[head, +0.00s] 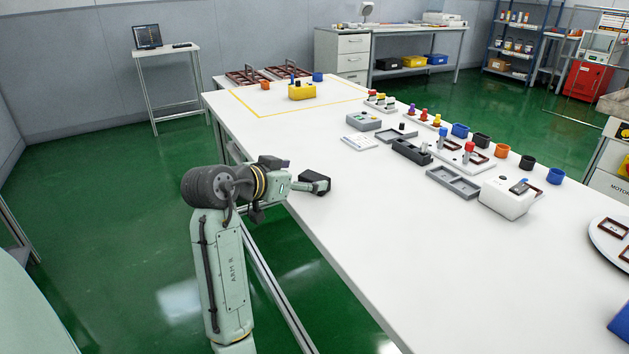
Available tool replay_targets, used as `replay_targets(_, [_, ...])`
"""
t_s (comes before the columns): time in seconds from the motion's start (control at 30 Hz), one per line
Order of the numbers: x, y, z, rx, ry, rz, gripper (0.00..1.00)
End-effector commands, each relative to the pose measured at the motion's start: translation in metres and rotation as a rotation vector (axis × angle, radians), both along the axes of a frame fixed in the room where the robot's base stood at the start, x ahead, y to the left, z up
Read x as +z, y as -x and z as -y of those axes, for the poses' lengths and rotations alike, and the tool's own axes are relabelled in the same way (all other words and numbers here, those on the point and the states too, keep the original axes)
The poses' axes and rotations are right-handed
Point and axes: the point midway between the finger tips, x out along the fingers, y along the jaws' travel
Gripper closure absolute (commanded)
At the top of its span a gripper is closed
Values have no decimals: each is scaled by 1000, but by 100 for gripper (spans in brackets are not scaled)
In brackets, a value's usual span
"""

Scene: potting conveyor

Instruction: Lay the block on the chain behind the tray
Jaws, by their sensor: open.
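My gripper (316,182) is over the left edge of the long white table, with its dark fingers pointing right. Nothing can be made out between the fingers. A yellow block-like piece (302,92) stands at the far end of the table inside a yellow outlined area, well away from my gripper. No chain can be clearly made out; a pale rail (283,303) runs low along the table's left side, partly hidden by my arm.
Grey trays (453,182), a white box (509,196), and several coloured cups and pegs line the table's right side. A round white plate (602,241) with brown frames is at the right edge. The table's near middle is clear.

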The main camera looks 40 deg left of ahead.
Motion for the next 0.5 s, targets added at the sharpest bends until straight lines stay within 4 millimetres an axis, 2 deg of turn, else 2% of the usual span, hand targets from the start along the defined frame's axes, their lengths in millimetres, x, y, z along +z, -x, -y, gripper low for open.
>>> replay_targets(0.3, [-16, -40, 4, 0, 2, -1, 18])
replay_targets(0.5, [-20, -44, 4, 0, 0, -1, 18])
